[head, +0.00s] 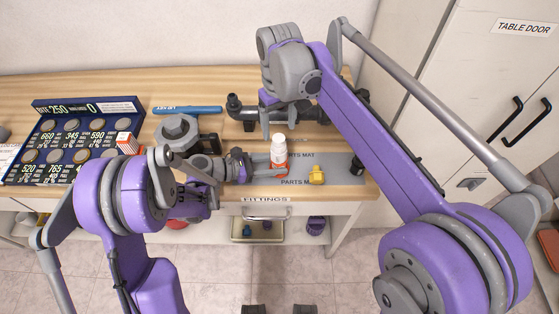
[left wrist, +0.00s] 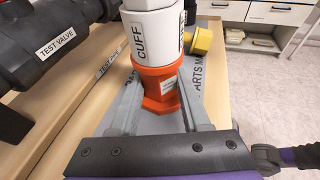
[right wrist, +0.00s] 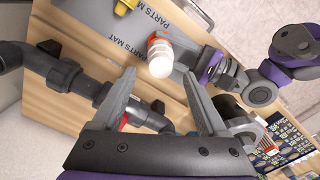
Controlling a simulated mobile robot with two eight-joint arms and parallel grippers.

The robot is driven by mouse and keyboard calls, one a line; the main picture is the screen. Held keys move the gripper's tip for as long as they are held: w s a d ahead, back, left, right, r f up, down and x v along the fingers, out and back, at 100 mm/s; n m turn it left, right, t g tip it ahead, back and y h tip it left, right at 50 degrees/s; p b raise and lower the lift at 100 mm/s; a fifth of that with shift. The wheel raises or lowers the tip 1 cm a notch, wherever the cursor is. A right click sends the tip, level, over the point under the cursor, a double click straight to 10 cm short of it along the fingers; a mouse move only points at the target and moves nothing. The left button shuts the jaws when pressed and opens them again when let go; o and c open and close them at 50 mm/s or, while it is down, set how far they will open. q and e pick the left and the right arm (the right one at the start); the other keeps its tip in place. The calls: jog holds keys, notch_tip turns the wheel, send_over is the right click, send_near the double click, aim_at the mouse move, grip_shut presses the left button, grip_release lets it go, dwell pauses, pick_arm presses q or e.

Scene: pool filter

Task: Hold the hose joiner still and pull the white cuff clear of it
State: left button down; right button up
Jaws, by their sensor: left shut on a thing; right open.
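The white cuff (left wrist: 152,40), labelled CUFF, sits on top of the orange hose joiner (left wrist: 156,88) and is upright in the left wrist view. In the head view the white cuff (head: 279,146) and the orange joiner (head: 278,168) stand on the grey parts mat (head: 340,165). My left gripper (left wrist: 160,92) is shut on the orange joiner, one finger on each side below the cuff. My right gripper (right wrist: 160,80) is open and empty, above and behind the cuff (right wrist: 160,58), which shows beyond its fingers in the right wrist view. The joiner's lower end is partly hidden by the fingers.
A yellow fitting (head: 317,175) lies on the mat to the right of the joiner. A dark pipe with a test valve (head: 240,108) runs along the back. A coin board (head: 75,140) and a grey-topped item (head: 178,130) stand left. A blue tool (head: 187,110) lies behind.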

aim_at(279, 138)
dwell(0.4)
jog(key=shift+f, duration=1.6)
jog(key=shift+c, duration=0.3)
grip_shut()
jog(key=shift+r, duration=0.65)
jog(key=shift+r, duration=2.8)
